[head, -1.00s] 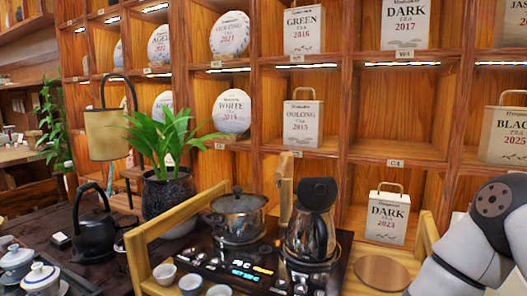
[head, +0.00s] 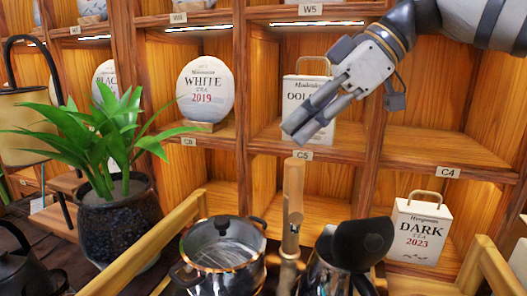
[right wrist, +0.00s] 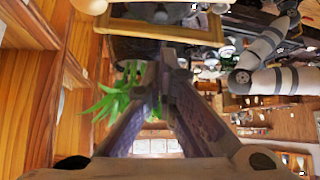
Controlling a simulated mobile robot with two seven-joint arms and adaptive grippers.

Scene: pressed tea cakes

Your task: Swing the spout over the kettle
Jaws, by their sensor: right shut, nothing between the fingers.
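The kettle (head: 330,272) stands at the bottom of the head view, with its dark lid and handle (head: 355,243) uppermost. A bamboo post (head: 293,190) with a small metal part stands upright just left of it. I cannot make out which way its spout points. My right gripper (head: 295,135) reaches in from the upper right and is shut and empty. Its fingertips are pictured just above the post's top; I see no contact. In the right wrist view its fingers (right wrist: 170,68) converge. My left gripper is not in view.
A glass pot (head: 222,262) stands left of the post. A potted plant (head: 115,222) is farther left. Behind are wooden shelves with a white tea cake (head: 205,92), an oolong box (head: 318,131) partly behind my gripper, and a dark tea box (head: 418,234) right of the kettle.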

